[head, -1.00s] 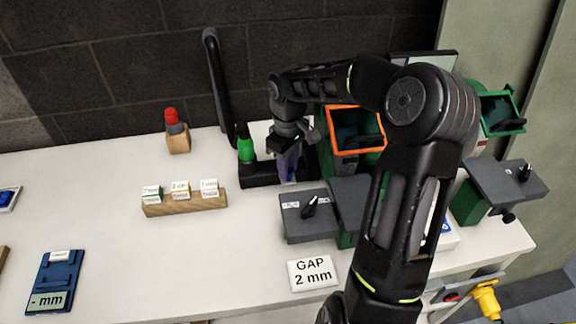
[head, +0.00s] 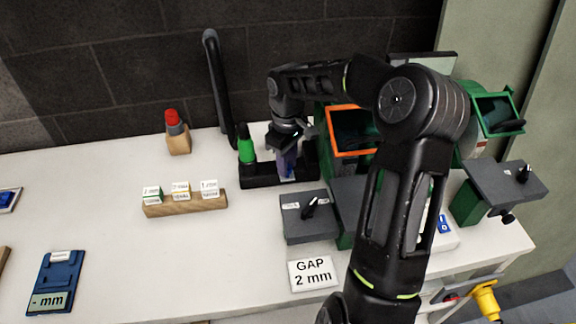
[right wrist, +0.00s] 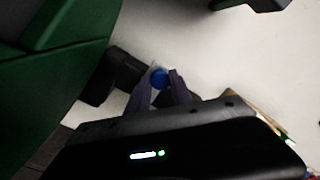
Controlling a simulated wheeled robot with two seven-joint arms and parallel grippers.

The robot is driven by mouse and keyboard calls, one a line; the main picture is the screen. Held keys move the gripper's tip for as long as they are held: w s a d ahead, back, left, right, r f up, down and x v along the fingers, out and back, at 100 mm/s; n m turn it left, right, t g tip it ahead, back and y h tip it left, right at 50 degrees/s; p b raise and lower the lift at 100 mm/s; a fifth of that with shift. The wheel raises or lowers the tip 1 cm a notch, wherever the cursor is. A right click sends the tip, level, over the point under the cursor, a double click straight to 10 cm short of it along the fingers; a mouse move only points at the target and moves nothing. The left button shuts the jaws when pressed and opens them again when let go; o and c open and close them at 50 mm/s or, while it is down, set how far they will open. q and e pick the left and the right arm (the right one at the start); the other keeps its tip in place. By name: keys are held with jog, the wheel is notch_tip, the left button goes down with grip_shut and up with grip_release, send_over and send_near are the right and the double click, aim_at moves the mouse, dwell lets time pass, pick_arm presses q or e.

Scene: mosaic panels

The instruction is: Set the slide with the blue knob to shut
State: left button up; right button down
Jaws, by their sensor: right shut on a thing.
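My right gripper (head: 287,164) is at the black block (head: 262,180) at the back of the white table. In the right wrist view, a round blue knob (right wrist: 159,77) sits between the fingertips (right wrist: 160,86), and the gripper is shut on it. The slide under the knob is mostly hidden by the gripper, so its position cannot be told. A green-topped upright piece (head: 246,147) stands at the left end of the same block. My left gripper is not in view.
A green machine with an orange-rimmed opening (head: 351,106) stands right of the gripper. A grey box with a black switch (head: 291,232) is in front. A dark pipe (head: 217,80) rises behind. A wooden strip with small labelled blocks (head: 186,206) is left.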

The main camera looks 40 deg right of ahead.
jog(key=shift+w+d+r, duration=0.1)
jog(key=shift+w+d, duration=0.4)
jog(key=shift+w, duration=0.35)
jog(key=c, duration=1.1)
grip_release()
jog(key=shift+c, duration=0.2)
